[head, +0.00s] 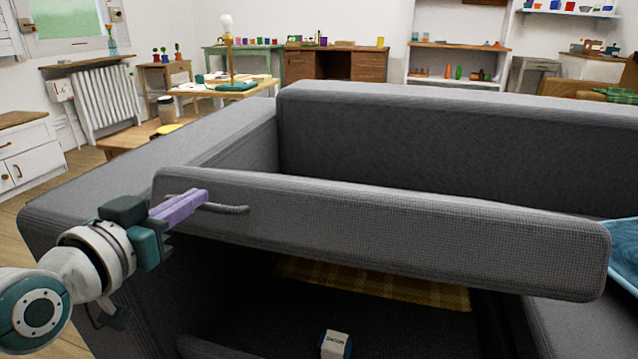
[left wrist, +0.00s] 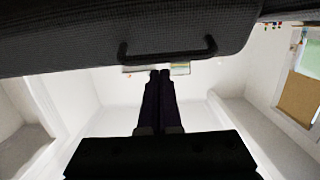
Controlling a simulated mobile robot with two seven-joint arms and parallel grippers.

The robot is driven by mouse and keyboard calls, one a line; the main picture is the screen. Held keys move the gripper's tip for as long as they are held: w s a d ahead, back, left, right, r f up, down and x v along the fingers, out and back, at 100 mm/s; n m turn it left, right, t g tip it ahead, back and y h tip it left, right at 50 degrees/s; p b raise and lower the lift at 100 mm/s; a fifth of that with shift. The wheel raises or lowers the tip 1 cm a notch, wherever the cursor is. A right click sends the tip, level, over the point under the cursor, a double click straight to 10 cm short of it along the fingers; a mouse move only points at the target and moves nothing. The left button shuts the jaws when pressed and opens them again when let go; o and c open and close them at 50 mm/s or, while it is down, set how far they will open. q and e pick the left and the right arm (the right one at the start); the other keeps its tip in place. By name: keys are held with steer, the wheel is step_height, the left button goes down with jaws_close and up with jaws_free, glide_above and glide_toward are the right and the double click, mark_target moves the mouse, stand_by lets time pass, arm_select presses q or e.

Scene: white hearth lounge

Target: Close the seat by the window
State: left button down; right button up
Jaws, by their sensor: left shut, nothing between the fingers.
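The grey sofa's seat panel (head: 400,228) is raised, tilted up over an open dark storage space (head: 255,310). A dark bar handle (head: 236,209) is on the panel's face near its left end; it also shows in the left wrist view (left wrist: 180,55). My left gripper (head: 203,195), with purple fingers, is shut and empty. It overlaps the handle's left half in the head view. In the left wrist view its fingertips (left wrist: 160,73) lie close by the handle bar, not around it; I cannot tell whether they touch. My right gripper is not in view.
Inside the storage space lie a yellow checked cloth (head: 380,284) and a small white and blue item (head: 335,344). The sofa's left arm (head: 150,165) and backrest (head: 450,140) border the seat. A blue cushion or cloth (head: 625,255) is at the right.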

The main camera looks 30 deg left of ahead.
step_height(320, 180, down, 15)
steer(key=b, duration=1.4)
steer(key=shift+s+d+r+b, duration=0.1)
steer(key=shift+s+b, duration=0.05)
steer(key=shift+b, duration=0.25)
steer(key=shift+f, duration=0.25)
arm_select(q)
steer(key=s+f, duration=0.2)
steer(key=f, duration=0.6)
steer(key=s+d+f+t, duration=0.1)
steer(key=s+f, duration=0.2)
steer(key=f, duration=0.5)
steer(key=shift+f, duration=0.4)
steer(key=shift+d, duration=0.1)
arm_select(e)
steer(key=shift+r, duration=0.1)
